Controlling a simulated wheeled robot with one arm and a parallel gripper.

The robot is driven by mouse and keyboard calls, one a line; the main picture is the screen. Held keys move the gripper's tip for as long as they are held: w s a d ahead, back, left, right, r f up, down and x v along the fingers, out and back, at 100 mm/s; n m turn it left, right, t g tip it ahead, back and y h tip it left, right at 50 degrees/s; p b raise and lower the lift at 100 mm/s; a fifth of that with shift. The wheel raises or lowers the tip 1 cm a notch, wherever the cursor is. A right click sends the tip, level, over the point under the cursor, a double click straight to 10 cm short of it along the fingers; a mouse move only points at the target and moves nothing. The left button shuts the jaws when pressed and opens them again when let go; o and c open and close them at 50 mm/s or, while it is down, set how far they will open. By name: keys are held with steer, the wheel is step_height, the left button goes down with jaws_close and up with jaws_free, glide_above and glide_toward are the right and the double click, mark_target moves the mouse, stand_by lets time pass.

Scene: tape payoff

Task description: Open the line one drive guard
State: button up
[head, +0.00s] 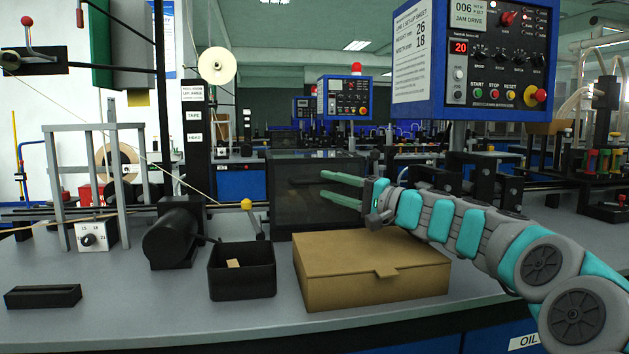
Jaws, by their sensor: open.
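A dark, see-through box-like guard (292,215) stands on the bench at the middle of the picture, behind a cardboard box. It appears closed; I cannot read a label on it. A dark horizontal bar (303,181) shows at its upper front, just left of my fingertips. My gripper (324,185) is open and empty, its two green fingers pointing left across the front of the guard. The fingers cover part of its right half. I cannot tell whether they touch the guard or the bar.
The closed cardboard box (370,270) sits below my gripper. A black open bin (242,272) and a black motor (172,236) stand to its left. A blue control panel (475,55) reading "JAM DRIVE" hangs above my arm. The bench front left is mostly clear.

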mark_target(322, 183)
steer(key=shift+x, duration=1.9)
steer(key=shift+s, duration=0.1)
jaws_close()
